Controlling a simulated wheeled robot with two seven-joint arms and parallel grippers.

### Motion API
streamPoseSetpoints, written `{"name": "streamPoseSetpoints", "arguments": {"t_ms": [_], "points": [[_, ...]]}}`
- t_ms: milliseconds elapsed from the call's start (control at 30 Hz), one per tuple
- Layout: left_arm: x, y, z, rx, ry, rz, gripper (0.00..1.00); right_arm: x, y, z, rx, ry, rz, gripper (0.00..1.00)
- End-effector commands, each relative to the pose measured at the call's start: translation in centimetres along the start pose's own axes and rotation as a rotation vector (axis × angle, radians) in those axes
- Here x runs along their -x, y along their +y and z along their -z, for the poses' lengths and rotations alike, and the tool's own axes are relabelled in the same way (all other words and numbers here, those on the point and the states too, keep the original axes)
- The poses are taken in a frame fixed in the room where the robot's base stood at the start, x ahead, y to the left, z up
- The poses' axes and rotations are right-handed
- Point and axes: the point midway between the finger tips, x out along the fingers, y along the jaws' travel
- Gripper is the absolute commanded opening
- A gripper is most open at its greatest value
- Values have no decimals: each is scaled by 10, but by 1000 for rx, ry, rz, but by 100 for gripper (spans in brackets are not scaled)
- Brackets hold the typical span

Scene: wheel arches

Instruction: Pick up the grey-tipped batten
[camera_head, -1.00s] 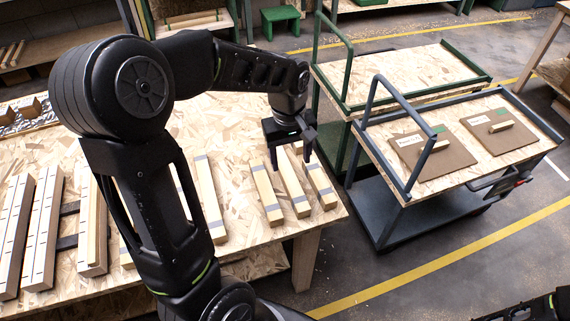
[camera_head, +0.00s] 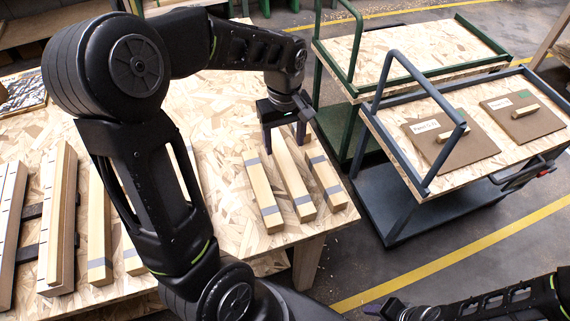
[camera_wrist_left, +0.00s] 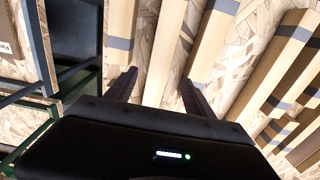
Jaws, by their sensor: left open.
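Three pale battens with grey bands lie side by side near the right end of the workbench: a left one (camera_head: 260,187), a middle one (camera_head: 290,178) and a right one (camera_head: 325,178). None shows a clearly grey end face, so I cannot tell which is the grey-tipped one. My left gripper (camera_head: 284,138) is open over the far end of the middle batten. In the left wrist view, its fingers (camera_wrist_left: 159,88) stand either side of a plain stretch of batten (camera_wrist_left: 168,50). Contact cannot be told. My right gripper (camera_head: 393,308) is low at the bottom edge, small and dark.
More battens (camera_head: 98,230) and thicker blocks (camera_head: 58,220) lie on the workbench (camera_head: 228,140) to the left, partly behind my left arm. A blue-grey trolley (camera_head: 395,165) with two brown boards and a green trolley (camera_head: 345,85) stand right of the bench.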

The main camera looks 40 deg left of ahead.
Motion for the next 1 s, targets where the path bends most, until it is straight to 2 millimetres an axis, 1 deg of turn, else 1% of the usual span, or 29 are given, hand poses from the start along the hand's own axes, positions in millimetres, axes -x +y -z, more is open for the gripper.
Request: {"name": "streamPoseSetpoints", "arguments": {"t_ms": [167,433,767,867,1000], "points": [[0,0,0,0,0,0,62,1,0,0,0,0,0,36],[-24,0,0,0,-1,2,62,2,-1,0,0,0,0,36],[-27,0,0,0,0,0,62,2,-1,0,0,0,0,36],[-34,0,-1,0,-2,3,62,4,-1,0,0,0,0,36],[-54,1,-2,0,-4,4,62,8,-3,0,0,0,0,36]]}}
